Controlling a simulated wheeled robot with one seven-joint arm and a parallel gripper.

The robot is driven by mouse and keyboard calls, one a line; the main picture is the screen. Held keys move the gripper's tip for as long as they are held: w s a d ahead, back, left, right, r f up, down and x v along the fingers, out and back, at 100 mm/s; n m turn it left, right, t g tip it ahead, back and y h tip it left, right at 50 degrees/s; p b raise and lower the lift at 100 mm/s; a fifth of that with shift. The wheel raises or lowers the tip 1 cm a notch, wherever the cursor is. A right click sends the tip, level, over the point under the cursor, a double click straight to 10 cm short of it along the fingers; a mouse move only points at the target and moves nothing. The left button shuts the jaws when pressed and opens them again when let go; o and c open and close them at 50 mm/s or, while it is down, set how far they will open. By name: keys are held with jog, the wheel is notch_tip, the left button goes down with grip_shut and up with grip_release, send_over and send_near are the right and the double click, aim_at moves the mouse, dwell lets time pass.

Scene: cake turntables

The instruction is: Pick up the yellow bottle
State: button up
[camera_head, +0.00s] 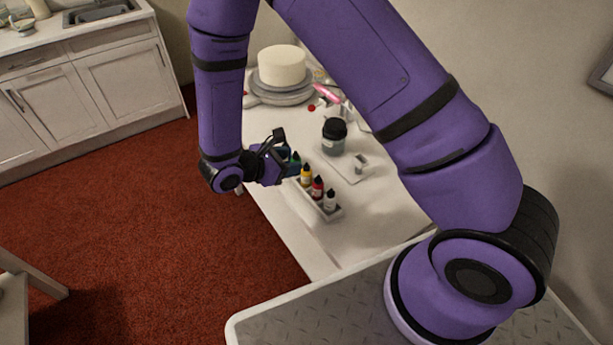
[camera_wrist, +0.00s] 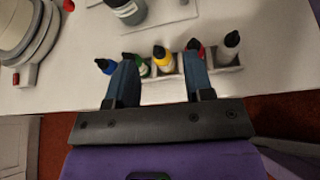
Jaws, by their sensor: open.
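The yellow bottle (camera_head: 306,172) has a black cap and stands upright in a white tray (camera_head: 329,214) on the white table. In the wrist view the yellow bottle (camera_wrist: 164,62) lies between the lines of my two fingers, beyond their tips. My gripper (camera_head: 281,146) is open and empty at the table's left edge, beside the far end of the tray. In the wrist view the open fingers of my gripper (camera_wrist: 161,62) point toward the bottle row, with the green bottle (camera_wrist: 143,67) partly behind the left finger and the red bottle (camera_wrist: 194,52) behind the right one.
A white bottle (camera_head: 330,200) stands at the tray's near end and a blue bottle (camera_wrist: 107,66) at its far end. A dark-lidded jar (camera_head: 334,137) stands behind the row. A white cake (camera_head: 281,65) sits on a turntable (camera_head: 284,95) further back.

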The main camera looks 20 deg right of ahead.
aim_at(303, 175)
notch_tip(303, 175, down, 7)
jog(key=a+n+t, duration=0.2)
jog(key=n, duration=0.1)
jog(key=x, duration=1)
jog(key=shift+s, duration=0.15)
jog(key=c, duration=0.4)
